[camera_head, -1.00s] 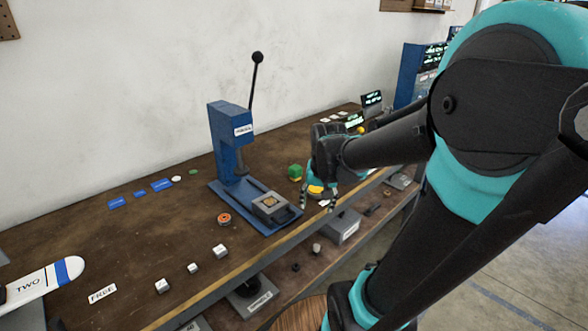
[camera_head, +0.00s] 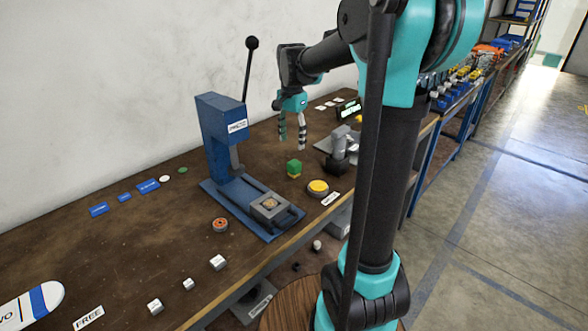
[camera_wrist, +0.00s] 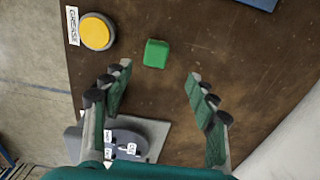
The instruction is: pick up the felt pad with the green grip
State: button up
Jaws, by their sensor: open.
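The felt pad with the green grip (camera_head: 294,168) stands on the brown bench, right of the blue press. Its green block sits on a thin yellowish base. In the wrist view its green top (camera_wrist: 156,53) shows just beyond the fingertips, in line with the gap between them. My gripper (camera_head: 292,140) is open and empty, with its fingers pointing down above the bench. It is above and somewhat behind the pad in the head view. The wrist view also shows my gripper (camera_wrist: 158,78) with its two fingers wide apart.
A yellow-topped round tin (camera_head: 318,187) with a GREASE label (camera_wrist: 73,25) stands beside the pad near the front edge. The blue press (camera_head: 222,130) stands to the left. A grey device (camera_head: 338,158) is to the right. Bare bench surrounds the pad.

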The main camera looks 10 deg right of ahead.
send_over(294, 162)
jog(key=f, duration=0.4)
jog(key=shift+w+a+f, duration=0.15)
jog(key=shift+a, duration=0.05)
jog(key=shift+d+f, duration=0.15)
jog(key=shift+f, duration=1.2)
jog(key=shift+d+f, duration=0.1)
jog(key=shift+f, duration=1.2)
grip_shut()
jog(key=shift+r, duration=0.15)
notch_tip(294, 162, up, 20)
